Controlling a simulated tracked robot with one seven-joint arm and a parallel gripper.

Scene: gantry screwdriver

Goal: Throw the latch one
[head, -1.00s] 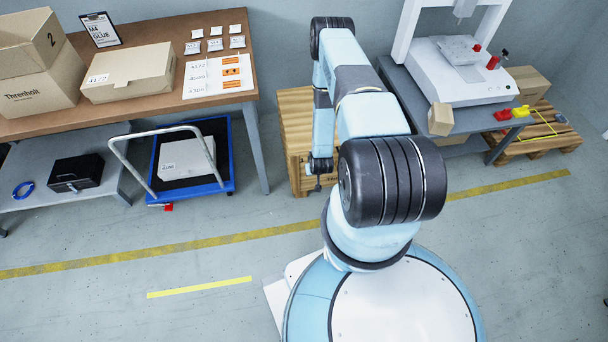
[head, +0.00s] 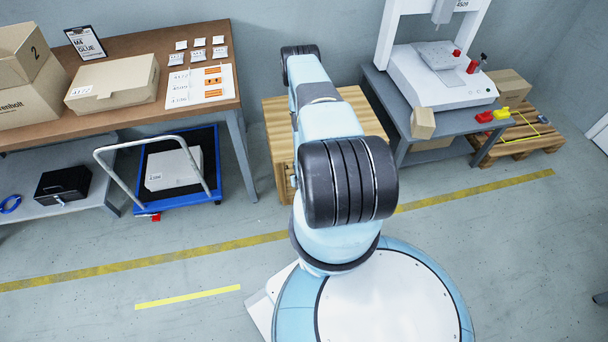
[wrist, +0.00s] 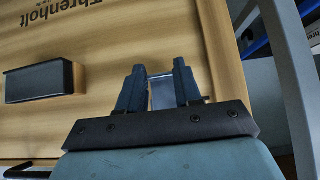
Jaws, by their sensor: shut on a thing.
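The wooden crate (head: 278,125) stands against the wall behind my arm in the head view. Its wooden face (wrist: 60,112), with dark lettering, fills much of the wrist view. My gripper (wrist: 163,85) is in front of this face at its right part, with both dark fingers closed around a small pale grey piece (wrist: 163,95). That piece looks like part of a latch, but its shape and mounting are mostly hidden by the fingers. In the head view my arm hides the gripper and the latch.
A black box-like handle (wrist: 43,82) sits on the crate face to the left. A blue trolley (head: 180,201) with a grey box stands left of the crate, near a workbench (head: 135,112). A grey table (head: 440,128) with a white machine stands right. The floor in front is open.

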